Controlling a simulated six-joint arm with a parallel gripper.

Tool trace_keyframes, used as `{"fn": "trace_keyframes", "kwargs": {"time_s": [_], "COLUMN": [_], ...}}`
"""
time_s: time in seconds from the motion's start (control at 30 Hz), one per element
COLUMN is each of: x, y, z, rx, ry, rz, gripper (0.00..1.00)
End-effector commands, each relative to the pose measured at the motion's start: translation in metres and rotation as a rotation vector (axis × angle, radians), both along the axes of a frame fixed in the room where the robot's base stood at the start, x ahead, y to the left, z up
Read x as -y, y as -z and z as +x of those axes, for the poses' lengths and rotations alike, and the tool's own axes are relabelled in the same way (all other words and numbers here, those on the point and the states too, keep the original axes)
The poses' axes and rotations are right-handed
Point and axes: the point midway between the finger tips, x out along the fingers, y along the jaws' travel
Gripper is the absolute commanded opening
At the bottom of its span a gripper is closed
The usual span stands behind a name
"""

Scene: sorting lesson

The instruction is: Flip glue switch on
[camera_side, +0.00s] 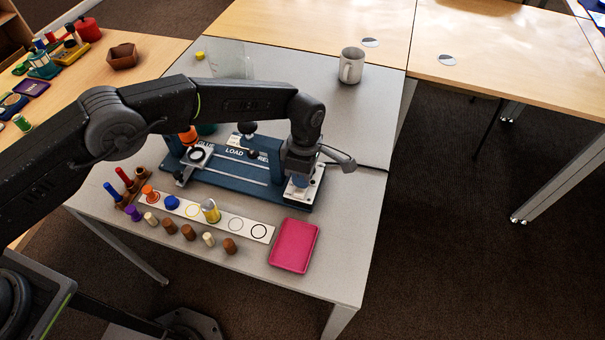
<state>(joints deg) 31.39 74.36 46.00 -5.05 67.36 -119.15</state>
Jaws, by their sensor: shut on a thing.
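A dark blue fixture (230,178) with white lettering, partly readable as "LOAD", lies on the grey table. A white plate (318,190) is at its right end, with a small blue piece (300,181) on it. The picture is too small to tell whether that is the glue switch. My gripper (299,176) points down over this plate and is shut on the small blue piece. The fingertips are mostly hidden. A metal mount with a black ring (197,154) and an orange part (188,137) are at the fixture's left end.
A white strip with circles (260,232) lies in front, with several coloured pegs and corks around it. A pink tray (294,246) is at front right. A grey mug (351,66) and a clear panel (230,58) stand behind. The table's right side is clear.

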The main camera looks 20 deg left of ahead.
Motion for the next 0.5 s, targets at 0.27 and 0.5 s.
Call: {"fn": "trace_keyframes", "kwargs": {"time_s": [0.27,0.5], "x": [0.0,0.0], "y": [0.0,-0.012], "z": [0.0,0.003], "rx": [0.001,0.004], "ry": [0.0,0.0], "rz": [0.0,-0.001], "gripper": [0.23,0.23]}}
